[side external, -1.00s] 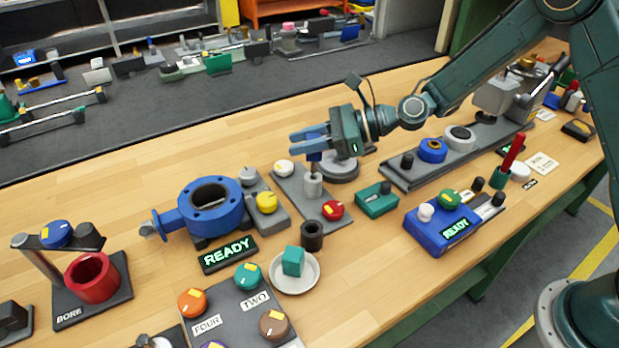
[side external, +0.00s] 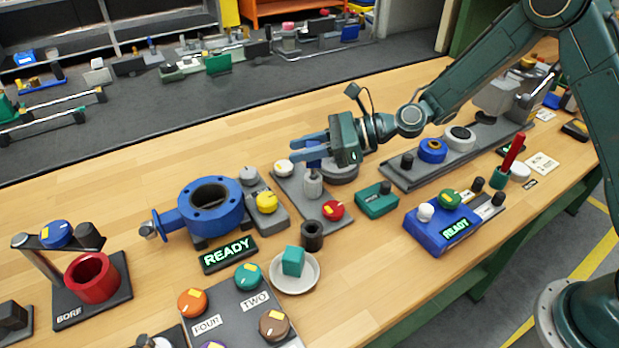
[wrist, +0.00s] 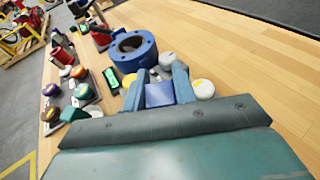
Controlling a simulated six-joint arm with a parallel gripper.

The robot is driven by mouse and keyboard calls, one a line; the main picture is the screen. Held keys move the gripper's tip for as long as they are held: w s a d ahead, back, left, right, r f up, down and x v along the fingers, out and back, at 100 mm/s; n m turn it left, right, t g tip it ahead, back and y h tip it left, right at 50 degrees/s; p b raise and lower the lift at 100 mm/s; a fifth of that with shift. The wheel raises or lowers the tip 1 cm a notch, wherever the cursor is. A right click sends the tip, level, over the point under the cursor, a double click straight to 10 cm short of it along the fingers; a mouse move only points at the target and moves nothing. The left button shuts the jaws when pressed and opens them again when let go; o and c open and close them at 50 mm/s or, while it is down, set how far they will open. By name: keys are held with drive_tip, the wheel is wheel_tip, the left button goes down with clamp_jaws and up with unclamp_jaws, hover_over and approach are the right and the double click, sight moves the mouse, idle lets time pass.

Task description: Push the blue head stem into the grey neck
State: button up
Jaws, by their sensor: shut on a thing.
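My gripper (side external: 313,142) is shut on the blue head (side external: 315,159), directly above the grey neck (side external: 313,187). The blue head also shows as a blue block between the two fingers in the wrist view (wrist: 160,95). The grey neck is a short upright cylinder on a grey plate (side external: 292,180). The underside of the blue head is at the top of the neck with little or no gap visible. The stem is hidden, so I cannot tell how deep it sits. The neck is hidden in the wrist view.
On the same plate are a white knob (side external: 284,167) and a red knob (side external: 333,210). A blue flanged valve body (side external: 212,207) stands to the left. A teal box (side external: 376,202) stands to the right.

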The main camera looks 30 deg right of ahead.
drive_tip(key=shift+f, duration=1.65)
drive_tip(key=o, duration=1.1)
drive_tip(key=shift+s+d, duration=0.1)
drive_tip(key=shift+d, duration=0.05)
drive_tip(key=v, duration=1.3)
drive_tip(key=shift+s+d+r, duration=0.1)
drive_tip(key=shift+d+r, duration=0.05)
drive_tip(key=shift+d, duration=0.1)
